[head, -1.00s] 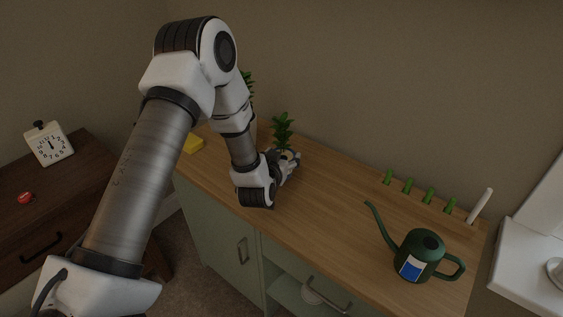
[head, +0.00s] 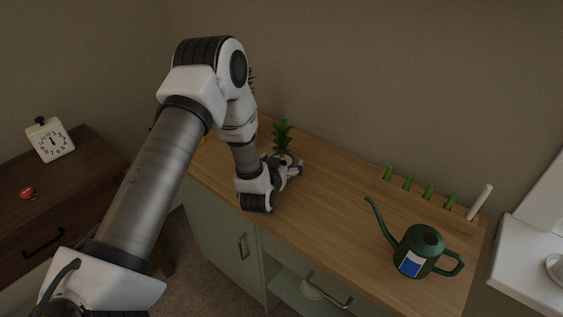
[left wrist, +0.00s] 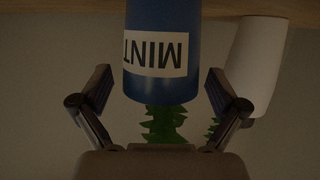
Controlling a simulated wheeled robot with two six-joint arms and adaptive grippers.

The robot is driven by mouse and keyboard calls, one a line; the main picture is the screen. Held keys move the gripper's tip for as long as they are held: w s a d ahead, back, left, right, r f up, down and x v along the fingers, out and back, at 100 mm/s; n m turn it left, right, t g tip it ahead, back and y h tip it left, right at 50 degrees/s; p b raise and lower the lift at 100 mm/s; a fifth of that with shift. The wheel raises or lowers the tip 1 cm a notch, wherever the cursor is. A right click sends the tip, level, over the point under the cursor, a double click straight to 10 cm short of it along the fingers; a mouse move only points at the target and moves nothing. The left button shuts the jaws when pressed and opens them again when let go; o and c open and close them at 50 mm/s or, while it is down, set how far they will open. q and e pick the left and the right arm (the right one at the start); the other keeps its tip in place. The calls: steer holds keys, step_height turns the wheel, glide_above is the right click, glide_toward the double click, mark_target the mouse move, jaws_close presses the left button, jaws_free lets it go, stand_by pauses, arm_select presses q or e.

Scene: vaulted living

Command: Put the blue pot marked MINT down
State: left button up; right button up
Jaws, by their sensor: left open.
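The blue pot marked MINT (left wrist: 160,85) shows upside down in the left wrist view, with its green plant (left wrist: 165,124). It appears to stand on the wooden counter. In the head view its plant (head: 282,135) rises upright behind my left gripper (head: 292,168), and the pot is mostly hidden. My left gripper is open; in the left wrist view its fingers (left wrist: 160,90) are on either side of the pot, with a gap at each side. My right gripper is not in view.
A white pot (left wrist: 256,65) is beside the blue one in the left wrist view. A green watering can (head: 418,250) stands on the right of the wooden counter (head: 330,205). A row of green pegs (head: 408,184) lines the back. The counter's middle is clear.

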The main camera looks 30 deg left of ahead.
arm_select(q)
steer(key=shift+r, duration=0.2)
steer(key=b+v, duration=0.1)
steer(key=v, duration=1.1)
